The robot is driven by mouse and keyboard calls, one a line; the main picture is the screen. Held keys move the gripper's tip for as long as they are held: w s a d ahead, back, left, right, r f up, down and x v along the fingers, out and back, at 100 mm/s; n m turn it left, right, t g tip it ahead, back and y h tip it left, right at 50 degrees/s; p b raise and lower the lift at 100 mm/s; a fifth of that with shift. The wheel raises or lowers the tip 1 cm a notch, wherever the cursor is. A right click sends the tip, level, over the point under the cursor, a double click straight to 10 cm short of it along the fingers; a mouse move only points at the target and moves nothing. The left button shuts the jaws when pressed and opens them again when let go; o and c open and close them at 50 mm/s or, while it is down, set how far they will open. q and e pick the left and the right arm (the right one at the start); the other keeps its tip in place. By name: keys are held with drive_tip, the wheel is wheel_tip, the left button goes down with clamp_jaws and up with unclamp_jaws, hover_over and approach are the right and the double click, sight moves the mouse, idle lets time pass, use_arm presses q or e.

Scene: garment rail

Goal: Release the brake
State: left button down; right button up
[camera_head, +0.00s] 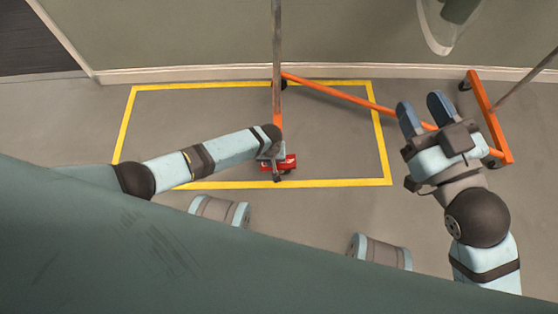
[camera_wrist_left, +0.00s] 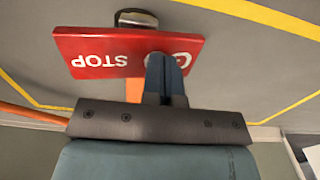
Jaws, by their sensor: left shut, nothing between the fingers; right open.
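The brake is a red pedal (camera_head: 290,162) low on the near end of the garment rail's orange base (camera_head: 277,105). In the left wrist view the red pedal (camera_wrist_left: 105,57) shows white STOP lettering, upside down, and a partly covered round white mark. My left gripper (camera_head: 271,153) is shut and empty at the pedal. Its fingers (camera_wrist_left: 165,70) overlap the pedal's right part in the wrist view; whether they touch it I cannot tell. A dark caster (camera_wrist_left: 135,18) shows beyond the pedal. My right gripper (camera_head: 424,112) is open and empty, over the rail's long orange bar.
A yellow floor outline (camera_head: 240,185) surrounds the rail's left end. The rail's other orange foot (camera_head: 488,115) stands at the right, outside the outline, on casters. A metal upright (camera_head: 277,40) rises from the left foot. A wall with a skirting board (camera_head: 190,73) runs behind.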

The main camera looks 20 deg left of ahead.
use_arm(q)
drive_tip(key=shift+r+p, duration=0.9)
drive_tip(key=shift+p, duration=0.1)
wheel_tip(320, 180, up, 2)
drive_tip(key=shift+p, duration=1.15)
drive_tip(key=shift+r+p, duration=0.95)
drive_tip(key=shift+p, duration=0.15)
drive_tip(key=shift+r+p, duration=0.7)
drive_tip(key=shift+p, duration=0.1)
use_arm(e)
drive_tip(key=s+m, duration=0.1)
drive_tip(key=s+a+r+m, duration=0.1)
drive_tip(key=s+m+g+h, duration=0.1)
drive_tip(key=m, duration=0.1)
drive_tip(key=shift+a+r, duration=0.35)
drive_tip(key=shift+r, duration=0.05)
drive_tip(key=shift+w+r, duration=0.1)
drive_tip(key=shift+r, duration=0.15)
